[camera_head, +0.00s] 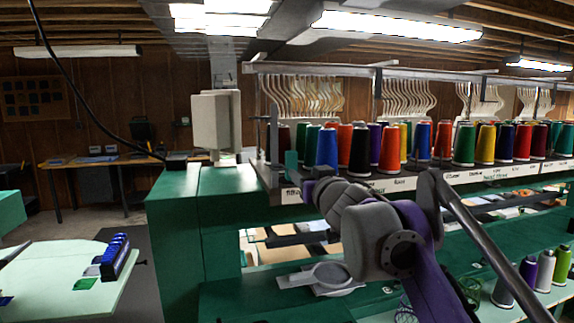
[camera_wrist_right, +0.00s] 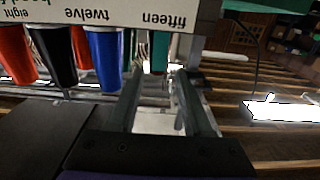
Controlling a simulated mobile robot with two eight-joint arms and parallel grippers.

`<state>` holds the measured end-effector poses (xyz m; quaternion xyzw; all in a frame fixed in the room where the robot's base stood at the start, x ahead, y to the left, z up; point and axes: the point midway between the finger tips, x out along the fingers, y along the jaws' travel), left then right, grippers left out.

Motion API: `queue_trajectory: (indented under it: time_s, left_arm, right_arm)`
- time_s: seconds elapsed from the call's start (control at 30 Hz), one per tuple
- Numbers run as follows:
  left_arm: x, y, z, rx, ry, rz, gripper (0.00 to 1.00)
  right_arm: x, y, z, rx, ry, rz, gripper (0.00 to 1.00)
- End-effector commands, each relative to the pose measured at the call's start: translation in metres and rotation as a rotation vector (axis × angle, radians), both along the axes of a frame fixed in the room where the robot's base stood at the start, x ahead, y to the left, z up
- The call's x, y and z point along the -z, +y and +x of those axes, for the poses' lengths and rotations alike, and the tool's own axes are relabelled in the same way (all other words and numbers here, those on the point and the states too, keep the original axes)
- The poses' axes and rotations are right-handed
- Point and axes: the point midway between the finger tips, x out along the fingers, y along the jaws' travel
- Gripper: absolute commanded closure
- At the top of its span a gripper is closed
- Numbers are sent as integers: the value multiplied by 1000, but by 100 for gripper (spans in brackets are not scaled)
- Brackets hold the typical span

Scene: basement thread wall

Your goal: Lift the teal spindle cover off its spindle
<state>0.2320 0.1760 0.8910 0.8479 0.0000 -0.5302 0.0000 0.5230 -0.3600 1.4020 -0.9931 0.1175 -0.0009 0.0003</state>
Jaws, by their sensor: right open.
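The teal spindle cover (camera_head: 291,163) stands upright at the left end of the thread shelf, above the label strip. In the right wrist view, which is upside down, the cover (camera_wrist_right: 160,50) shows beside the "fifteen" label. My right gripper (camera_wrist_right: 158,78) is open, its two fingers pointing toward the cover. The cover appears in line with the gap between the fingertips, and I see no grip on it. In the head view my right arm hides much of the shelf front near the cover, and the fingers are hard to make out. My left gripper is not in view.
A blue thread cone (camera_head: 327,148) and a black cone (camera_head: 360,150) stand right of the cover, with many more cones beyond. A pale box (camera_head: 216,122) stands on the green cabinet (camera_head: 197,235) to the left. White hangers (camera_head: 290,98) hang behind.

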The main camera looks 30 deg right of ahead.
Motion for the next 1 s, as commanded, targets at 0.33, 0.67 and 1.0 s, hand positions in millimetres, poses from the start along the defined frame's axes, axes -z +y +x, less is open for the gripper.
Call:
queue_trajectory:
  time_s: [0.33, 0.67, 1.0]
  left_arm:
    - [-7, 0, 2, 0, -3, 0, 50]
    - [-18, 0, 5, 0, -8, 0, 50]
    - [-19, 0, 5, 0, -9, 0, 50]
  right_arm:
    - [0, -9, 38, -1, 0, 1, 50]
    - [-3, -20, 79, 1, 0, 1, 50]
    - [-1, -22, 87, 1, 1, -1, 50]
